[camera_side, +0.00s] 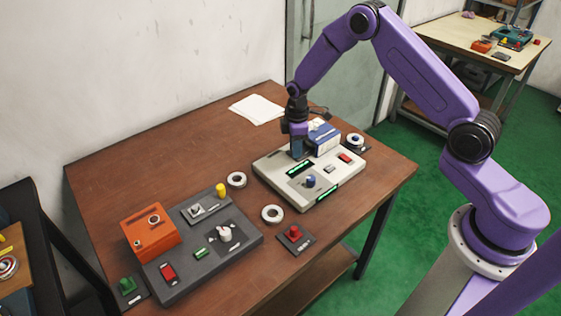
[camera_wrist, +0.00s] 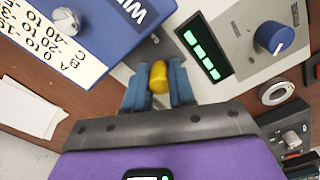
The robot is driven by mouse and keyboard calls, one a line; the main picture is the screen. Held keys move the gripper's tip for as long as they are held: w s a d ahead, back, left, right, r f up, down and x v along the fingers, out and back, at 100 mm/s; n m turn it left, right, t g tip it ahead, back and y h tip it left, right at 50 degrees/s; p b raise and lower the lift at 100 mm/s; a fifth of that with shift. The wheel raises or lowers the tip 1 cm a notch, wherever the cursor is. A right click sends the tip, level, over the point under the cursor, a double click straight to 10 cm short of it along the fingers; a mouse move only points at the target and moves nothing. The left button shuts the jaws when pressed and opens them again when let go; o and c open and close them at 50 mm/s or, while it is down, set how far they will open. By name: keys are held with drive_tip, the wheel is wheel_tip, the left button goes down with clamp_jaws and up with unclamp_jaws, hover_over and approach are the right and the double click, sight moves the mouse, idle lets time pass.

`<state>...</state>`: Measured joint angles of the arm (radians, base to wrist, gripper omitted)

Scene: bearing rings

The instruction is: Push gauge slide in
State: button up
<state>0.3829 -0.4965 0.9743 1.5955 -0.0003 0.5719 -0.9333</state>
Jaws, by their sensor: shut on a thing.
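My gripper (camera_side: 298,153) is low over the back left part of a light grey panel (camera_side: 328,185). In the wrist view its two blue fingers (camera_wrist: 159,82) are closed on a small yellow knob (camera_wrist: 158,76). The knob sits between a blue box (camera_wrist: 110,22) and a lit green display (camera_wrist: 202,54). The slide under the knob is mostly hidden, so how far in it is cannot be told. In the side view the fingers and the arm hide the knob. A second yellow knob (camera_side: 221,190) stands on a dark grey panel (camera_side: 200,265).
The blue box (camera_side: 323,140) stands close beside my gripper. A blue dial (camera_side: 310,181) is in front. Metal rings (camera_side: 236,179) (camera_side: 272,214) lie between the panels. A red button unit (camera_side: 294,236) and an orange box (camera_side: 150,232) are nearer. The table's left back is clear.

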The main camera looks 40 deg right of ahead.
drive_tip(key=shift+d, duration=0.7)
idle(0.3)
drive_tip(key=o, duration=0.7)
drive_tip(key=shift+a, duration=0.1)
drive_tip(key=shift+a+r, duration=0.1)
drive_tip(key=shift+r, duration=0.45)
drive_tip(key=shift+a+r, duration=0.1)
drive_tip(key=shift+r, duration=2.85)
